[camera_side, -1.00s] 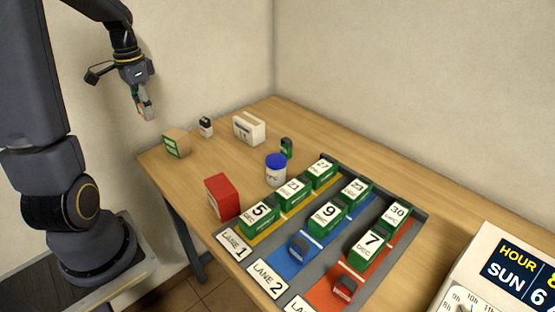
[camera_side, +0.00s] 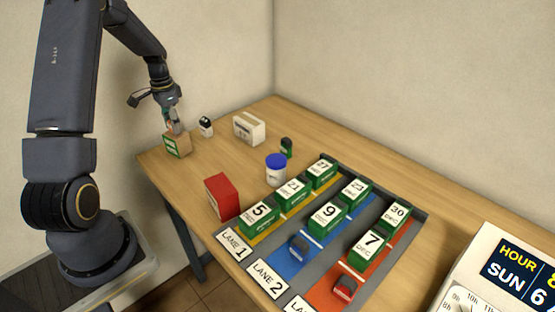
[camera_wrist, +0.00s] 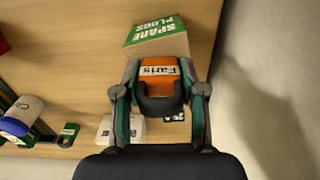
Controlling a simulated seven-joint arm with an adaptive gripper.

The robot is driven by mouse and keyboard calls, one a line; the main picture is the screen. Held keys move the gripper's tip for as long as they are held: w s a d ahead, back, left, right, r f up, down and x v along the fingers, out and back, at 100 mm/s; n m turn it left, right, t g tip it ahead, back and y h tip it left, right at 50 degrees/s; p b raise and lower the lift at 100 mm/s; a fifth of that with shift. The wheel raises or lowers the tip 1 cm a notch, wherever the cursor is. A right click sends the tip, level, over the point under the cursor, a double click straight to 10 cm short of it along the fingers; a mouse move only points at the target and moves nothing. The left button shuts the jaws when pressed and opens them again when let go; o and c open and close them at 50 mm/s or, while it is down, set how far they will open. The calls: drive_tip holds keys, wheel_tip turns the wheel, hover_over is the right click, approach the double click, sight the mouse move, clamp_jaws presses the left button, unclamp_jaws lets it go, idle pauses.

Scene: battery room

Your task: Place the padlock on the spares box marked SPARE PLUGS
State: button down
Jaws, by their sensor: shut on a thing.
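The spares box (camera_side: 178,144) is a tan carton with a green label at the far left of the table. In the wrist view its label reads SPARE PLUGS (camera_wrist: 155,32). The padlock (camera_wrist: 160,84) has an orange body with a white tag reading Faris and a dark shackle. My gripper (camera_wrist: 160,92) is shut on the padlock, one finger on each side. In the side view my gripper (camera_side: 174,130) is right at the top of the box, and the padlock is hard to make out there. I cannot tell whether the padlock touches the box.
A small black-and-white item (camera_side: 206,127) and a white box (camera_side: 249,128) stand right of the spares box. A blue-lidded jar (camera_side: 276,168), a small green item (camera_side: 286,147) and a red box (camera_side: 222,197) stand nearer the lanes, which hold several green dated boxes (camera_side: 330,216).

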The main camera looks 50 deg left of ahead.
drive_tip(key=shift+f, duration=0.1)
drive_tip(key=c, duration=0.7)
unclamp_jaws()
drive_tip(key=shift+o, duration=0.2)
